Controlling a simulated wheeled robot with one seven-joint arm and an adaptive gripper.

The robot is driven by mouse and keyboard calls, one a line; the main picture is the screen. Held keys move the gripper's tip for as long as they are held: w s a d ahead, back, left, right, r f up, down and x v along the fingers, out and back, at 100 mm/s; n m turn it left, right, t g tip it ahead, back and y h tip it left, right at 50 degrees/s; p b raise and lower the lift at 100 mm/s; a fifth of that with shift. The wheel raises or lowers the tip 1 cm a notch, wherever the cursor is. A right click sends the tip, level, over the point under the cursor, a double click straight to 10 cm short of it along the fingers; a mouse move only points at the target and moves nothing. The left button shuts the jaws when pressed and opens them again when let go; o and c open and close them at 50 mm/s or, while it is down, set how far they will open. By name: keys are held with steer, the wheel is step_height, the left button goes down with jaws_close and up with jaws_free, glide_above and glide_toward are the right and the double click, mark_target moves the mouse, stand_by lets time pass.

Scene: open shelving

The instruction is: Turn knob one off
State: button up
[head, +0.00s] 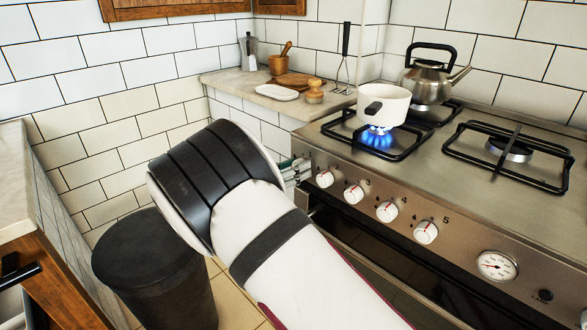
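Several white knobs with red marks sit in a row on the stove's front panel. The leftmost knob (324,179) is just right of my arm, followed by a second (353,194), a third (387,211) and a fourth (426,232). Printed numbers are small, so I cannot tell for sure which is knob one. A blue flame (379,138) burns on the front left burner under a white pot (386,104). My arm crosses the lower middle of the head view.
A kettle (428,78) stands on the back left burner. A dark bin (155,265) stands left of my arm. A counter (262,97) with small kitchenware lies behind, left of the stove. A thermometer dial (497,265) is right of the knobs.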

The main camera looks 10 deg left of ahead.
steer(key=c, duration=0.7)
steer(key=shift+m, duration=0.4)
steer(key=m+b, duration=0.4)
steer(key=m, duration=0.2)
steer(key=m+y+b, duration=0.1)
steer(key=m+b, duration=0.3)
steer(key=m, duration=0.3)
steer(key=m+b, duration=0.4)
steer(key=m, duration=0.3)
steer(key=shift+s+d+f+y, duration=0.2)
steer(key=shift+s+y, duration=0.05)
steer(key=shift+y, duration=0.05)
steer(key=o, duration=1.1)
